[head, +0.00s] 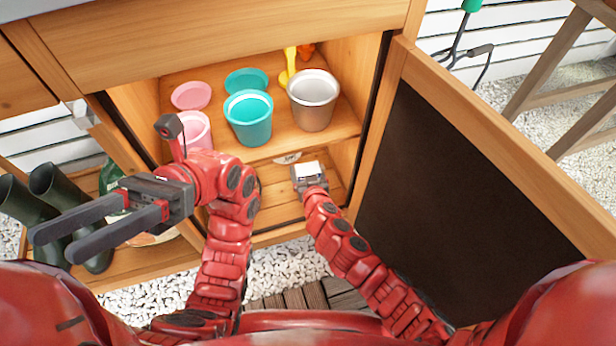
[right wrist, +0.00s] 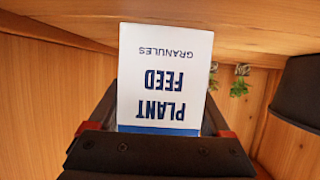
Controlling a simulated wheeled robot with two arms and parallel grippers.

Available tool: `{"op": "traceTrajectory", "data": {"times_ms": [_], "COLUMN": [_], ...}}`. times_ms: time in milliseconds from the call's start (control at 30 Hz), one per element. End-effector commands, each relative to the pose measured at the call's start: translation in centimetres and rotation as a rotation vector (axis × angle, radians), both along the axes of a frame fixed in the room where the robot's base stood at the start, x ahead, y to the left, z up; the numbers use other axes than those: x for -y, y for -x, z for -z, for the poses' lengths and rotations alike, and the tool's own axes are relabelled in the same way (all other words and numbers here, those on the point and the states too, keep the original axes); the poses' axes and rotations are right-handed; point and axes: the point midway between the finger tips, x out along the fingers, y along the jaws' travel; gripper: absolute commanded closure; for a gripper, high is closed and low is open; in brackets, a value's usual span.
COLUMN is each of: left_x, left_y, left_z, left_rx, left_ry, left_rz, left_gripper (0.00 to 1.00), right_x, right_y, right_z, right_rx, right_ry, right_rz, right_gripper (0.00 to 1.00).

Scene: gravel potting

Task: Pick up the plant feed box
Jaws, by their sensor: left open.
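The plant feed box (right wrist: 165,80) is white with dark blue print and a blue band, and its lettering is upside down in the right wrist view. My right gripper (right wrist: 165,125) has dark fingers along both sides of the box; whether they press on it I cannot tell. In the head view my right gripper (head: 308,178) is at the cabinet's lower compartment, with a white surface showing at it. My left gripper (head: 57,244) is open and empty, to the left in front of the cabinet.
A teal pot (head: 248,118), a pink pot (head: 195,130) and a metal pot (head: 313,100) stand on the cabinet's upper shelf (head: 272,150). The open door (head: 470,170) bounds the right side. Dark boots (head: 50,190) stand left, near my left gripper.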

Motion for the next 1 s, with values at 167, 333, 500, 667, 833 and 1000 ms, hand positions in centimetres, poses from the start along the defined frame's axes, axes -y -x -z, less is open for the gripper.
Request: {"op": "traceTrajectory", "data": {"times_ms": [167, 333, 500, 667, 833, 1000], "left_x": [0.0, 0.0, 0.1, 0.9, 2.7, 5.0], "left_y": [0.0, 0.0, -0.2, -1.3, -4.1, -8.1], "left_z": [0.0, 0.0, 0.0, 0.0, 0.8, 3.8], "left_rx": [0.000, 0.000, -0.011, -0.080, -0.242, -0.490], "left_ry": [0.000, 0.000, -0.006, -0.042, -0.134, -0.279], "left_rz": [0.000, 0.000, -0.005, -0.036, -0.105, -0.193], "left_gripper": [0.50, 0.50, 0.50, 0.50, 0.50, 0.50], "right_x": [0.0, 0.0, 0.0, 0.0, 0.0, 0.0], "right_y": [0.0, 0.0, 0.0, 0.0, 0.0, 0.0], "right_z": [0.0, 0.0, -0.1, -0.7, -2.0, -3.8], "right_rx": [0.000, 0.000, 0.000, 0.000, 0.001, 0.001], "right_ry": [0.000, 0.001, 0.000, -0.001, 0.000, -0.002], "right_rz": [0.000, 0.000, 0.000, 0.000, 0.001, 0.001], "right_gripper": [0.79, 0.86, 0.86, 0.86, 0.86, 0.86]}}
